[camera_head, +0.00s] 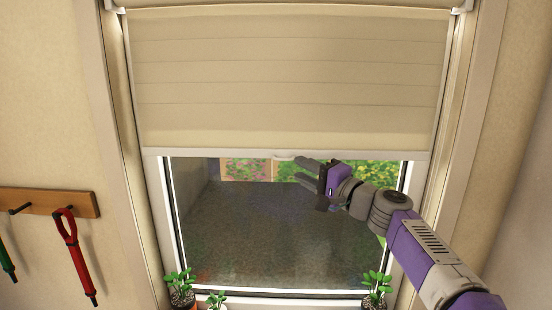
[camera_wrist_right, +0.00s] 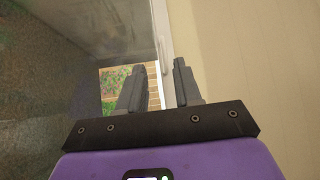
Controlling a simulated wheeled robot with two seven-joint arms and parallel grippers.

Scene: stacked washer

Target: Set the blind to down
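The cream blind (camera_head: 290,75) covers the upper half of the window, and its white bottom rail (camera_head: 220,154) runs level across the glass. A small pale pull tab (camera_head: 284,157) sits at the middle of that rail. My right gripper (camera_head: 301,170) reaches in from the right, just right of the tab. In the right wrist view my gripper (camera_wrist_right: 158,70) has its two fingers apart, with the blind's rail (camera_wrist_right: 161,35) showing between and beyond them and the blind (camera_wrist_right: 240,55) to the right. The tab cannot be made out there. My left gripper is not in view.
Small potted plants (camera_head: 180,287) stand on the sill at left and right (camera_head: 376,285). The glass (camera_head: 270,235) below the blind is clear of objects.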

